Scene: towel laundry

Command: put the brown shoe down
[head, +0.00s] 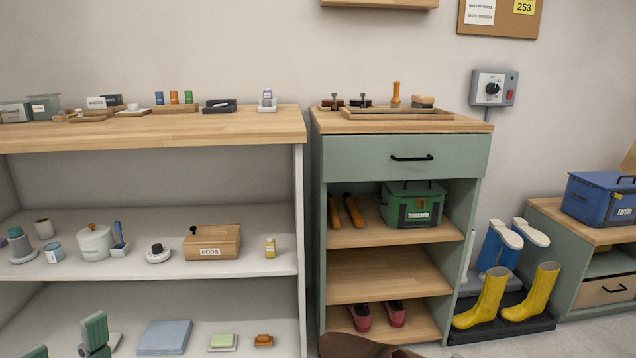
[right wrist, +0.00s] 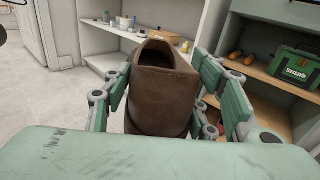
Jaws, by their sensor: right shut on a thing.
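The brown shoe (right wrist: 160,85) is between the green-padded fingers of my right gripper (right wrist: 165,95) in the right wrist view. The gripper is shut on it, and the shoe's dark opening shows at its top. In the head view only a part of the brown shoe (head: 360,346) shows at the bottom edge, in front of the green cabinet; my right gripper is out of that view. My left gripper (head: 68,342) shows at the bottom left of the head view, its fingers apart with nothing seen between them. Its lower part is cut off.
The green cabinet (head: 400,155) has open shelves with a green box (head: 412,205), orange-brown shoes (head: 346,212) and red shoes (head: 378,316). Yellow boots (head: 505,298) stand on a dark tray to its right. A white shelf unit (head: 302,230) with small items is at left.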

